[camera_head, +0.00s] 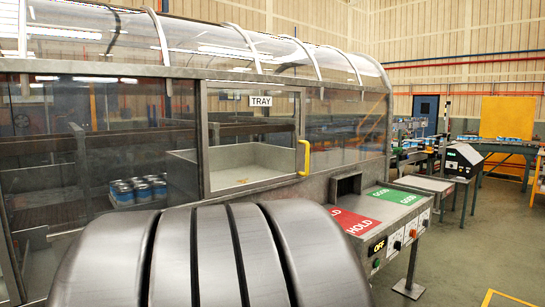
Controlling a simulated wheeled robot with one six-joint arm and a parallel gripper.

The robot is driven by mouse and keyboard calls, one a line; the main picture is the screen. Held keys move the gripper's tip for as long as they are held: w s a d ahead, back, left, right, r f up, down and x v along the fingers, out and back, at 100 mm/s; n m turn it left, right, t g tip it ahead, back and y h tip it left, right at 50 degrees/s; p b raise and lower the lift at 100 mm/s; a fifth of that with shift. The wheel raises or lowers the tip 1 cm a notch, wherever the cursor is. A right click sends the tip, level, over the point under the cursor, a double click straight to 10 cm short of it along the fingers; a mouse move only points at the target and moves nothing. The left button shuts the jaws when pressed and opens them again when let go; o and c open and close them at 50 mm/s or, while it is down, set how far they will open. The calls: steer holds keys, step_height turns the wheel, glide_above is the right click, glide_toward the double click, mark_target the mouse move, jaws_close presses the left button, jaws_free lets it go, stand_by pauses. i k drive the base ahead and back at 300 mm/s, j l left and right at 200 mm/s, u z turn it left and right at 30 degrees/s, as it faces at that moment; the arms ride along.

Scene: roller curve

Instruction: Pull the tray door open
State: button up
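The tray door (228,122) is a clear panel in a grey metal frame on the side of the glazed machine. It carries a white "TRAY" label (260,101) near its top. A yellow handle (305,158) is fixed at its lower right edge. The door looks shut in its frame. Behind the panel shows a pale, empty-looking tray (240,160). My gripper is not in view. A large grey banded part of mine fills the bottom of the picture and hides the area below the door.
Right of the door, a counter (427,188) juts out with a red HOLD plate (348,221), a green GOOD plate (397,195) and knobs on its front. A can pack (138,190) sits inside the machine at left. Open floor (475,235) lies at right.

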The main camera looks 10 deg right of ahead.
mark_target(253, 100)
steer(key=i+l+z, duration=0.15)
steer(key=i+l, duration=0.35)
steer(key=i+l+z, duration=0.15)
steer(key=i+l, duration=0.45)
steer(key=i+l+z, duration=0.15)
steer(key=i+l, duration=0.35)
steer(key=i+l+z, duration=0.15)
steer(key=i+l, duration=0.2)
steer(key=i, duration=0.3)
